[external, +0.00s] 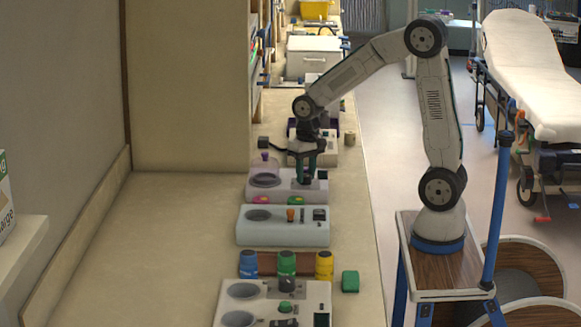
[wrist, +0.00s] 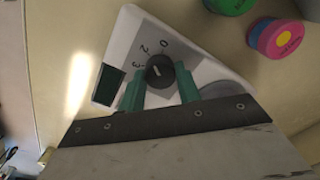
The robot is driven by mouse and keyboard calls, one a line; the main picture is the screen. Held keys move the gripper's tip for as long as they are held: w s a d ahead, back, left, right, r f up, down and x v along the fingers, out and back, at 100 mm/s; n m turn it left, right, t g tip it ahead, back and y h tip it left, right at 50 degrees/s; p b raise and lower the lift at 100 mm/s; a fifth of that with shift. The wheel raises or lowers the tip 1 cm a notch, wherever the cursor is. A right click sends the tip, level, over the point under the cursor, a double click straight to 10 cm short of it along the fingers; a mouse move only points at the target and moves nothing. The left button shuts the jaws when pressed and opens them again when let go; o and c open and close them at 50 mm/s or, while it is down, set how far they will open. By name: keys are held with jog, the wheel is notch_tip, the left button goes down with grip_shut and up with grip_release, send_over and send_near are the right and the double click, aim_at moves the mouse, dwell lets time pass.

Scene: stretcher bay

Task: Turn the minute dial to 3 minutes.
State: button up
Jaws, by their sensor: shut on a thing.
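The minute dial (wrist: 160,70) is a round black knob on a white device (wrist: 125,40), with the marks 0, 2 and 3 readable around its upper left side. A pale pointer line shows on the knob; I cannot tell exactly which mark it points at. My gripper (wrist: 159,76) has its green fingers on either side of the dial, shut on it. In the external view my gripper (external: 306,178) reaches down onto the right part of the device (external: 262,182), and the dial is hidden there.
Blue, green and yellow jars (external: 324,265) stand nearer the camera. The left of the counter (external: 165,240) is clear. A stretcher (external: 525,65) stands at the right.

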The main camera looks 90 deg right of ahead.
aim_at(305, 175)
jog(key=n, duration=0.5)
jog(key=shift+n, duration=0.3)
jog(key=n, duration=0.5)
jog(key=shift+w+n, duration=0.1)
jog(key=shift+n, duration=0.2)
jog(key=o, duration=1)
jog(key=shift+g, duration=0.3)
jog(key=r, duration=0.8)
jog(key=shift+d, duration=0.2)
